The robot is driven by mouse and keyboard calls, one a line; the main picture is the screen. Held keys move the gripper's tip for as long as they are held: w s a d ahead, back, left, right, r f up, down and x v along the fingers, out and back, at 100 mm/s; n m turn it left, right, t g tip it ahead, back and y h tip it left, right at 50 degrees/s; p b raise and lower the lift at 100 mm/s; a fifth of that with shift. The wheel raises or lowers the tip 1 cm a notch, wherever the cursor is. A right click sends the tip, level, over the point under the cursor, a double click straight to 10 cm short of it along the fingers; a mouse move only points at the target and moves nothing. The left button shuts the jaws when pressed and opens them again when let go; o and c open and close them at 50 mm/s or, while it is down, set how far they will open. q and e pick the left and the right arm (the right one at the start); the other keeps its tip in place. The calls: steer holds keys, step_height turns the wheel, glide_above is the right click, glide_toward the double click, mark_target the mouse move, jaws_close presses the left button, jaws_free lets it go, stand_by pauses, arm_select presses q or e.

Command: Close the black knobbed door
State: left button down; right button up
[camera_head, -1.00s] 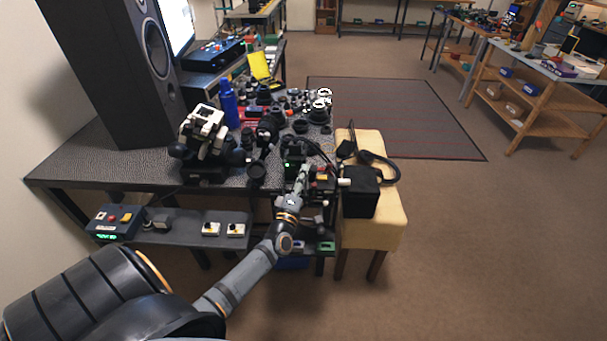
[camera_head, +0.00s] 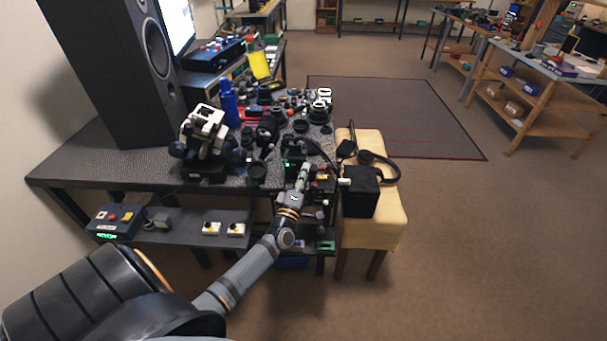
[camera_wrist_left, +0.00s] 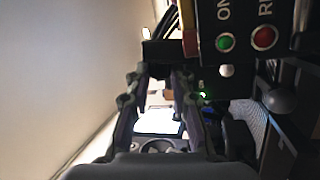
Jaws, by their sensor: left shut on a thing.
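My left gripper (camera_head: 305,170) reaches to the front right edge of the dark bench, beside a group of small dark devices. In the left wrist view its two fingers (camera_wrist_left: 165,72) close on a dark block-shaped piece (camera_wrist_left: 160,52). I cannot tell whether that piece belongs to the black knobbed door. The door cannot be clearly made out, and its angle does not show. A dark round knob (camera_wrist_left: 281,100) shows at the right of the wrist view. My right gripper is in neither view.
A panel with a green button (camera_wrist_left: 225,42) and a red button (camera_wrist_left: 264,38) is close to the right of the fingers. A black box (camera_head: 360,192) stands on a yellow stool (camera_head: 395,228) right of the gripper. A tall speaker (camera_head: 110,70) and lens parts crowd the bench.

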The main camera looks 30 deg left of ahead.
mark_target(312, 170)
arm_select(q)
steer(key=m+p, duration=0.2)
steer(key=p, duration=0.1)
steer(key=w+d+r+m+g+h+p, duration=0.1)
steer(key=m+p, duration=0.1)
steer(key=p, duration=0.2)
steer(key=d+r+m+p, duration=0.1)
steer(key=m+p, duration=0.2)
steer(key=shift+w+d+g+h, duration=0.2)
steer(key=shift+g+h, duration=0.1)
steer(key=shift+h, duration=0.1)
steer(key=m+p, duration=0.2)
steer(key=p, duration=0.1)
steer(key=w+d+m+g+p, duration=0.1)
steer(key=p, duration=0.2)
steer(key=d+m+g+p, duration=0.1)
steer(key=m+p, duration=0.1)
steer(key=shift+w+d+f+m+p, duration=0.1)
steer(key=shift+w+f+m+p, duration=0.1)
steer(key=shift+f+m+p, duration=0.15)
steer(key=shift+w+d+f+m+g+p, duration=0.25)
steer(key=shift+d+f+m+g+p, duration=0.15)
steer(key=shift+m+p, duration=0.65)
steer(key=shift+d+f+p, duration=0.15)
steer(key=shift+f+p, duration=0.05)
steer(key=shift+p, duration=0.25)
steer(key=shift+f+m+y, duration=0.1)
steer(key=shift+m+y, duration=0.2)
steer(key=shift+y, duration=0.1)
